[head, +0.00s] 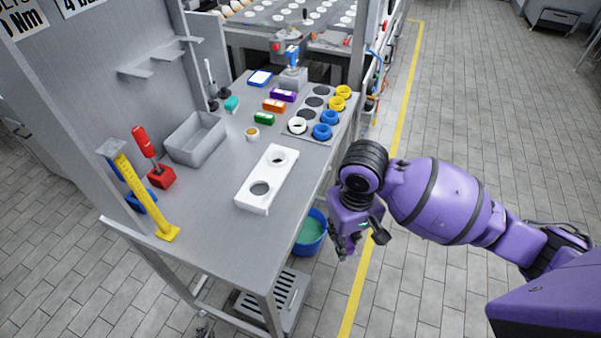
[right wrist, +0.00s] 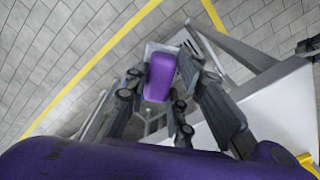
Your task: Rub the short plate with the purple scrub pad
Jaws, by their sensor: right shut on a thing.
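The short plate (head: 279,182) is white with two round holes and lies on the near part of the grey table. A longer grey plate (head: 314,130) with several holes lies farther back, with coloured rings on it. My right gripper (head: 345,246) hangs beside the table's right edge, over the floor and apart from both plates. In the right wrist view its fingers are shut on a purple block, the scrub pad (right wrist: 160,76). In the head view the pad is hard to tell from my purple hand. My left gripper is not in view.
On the table (head: 222,218) are a grey bin (head: 195,138), a red-handled tool (head: 143,143), a yellow stand (head: 140,197), and purple (head: 283,95), orange and green labelled blocks. A blue bucket (head: 310,232) stands below the table's right edge.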

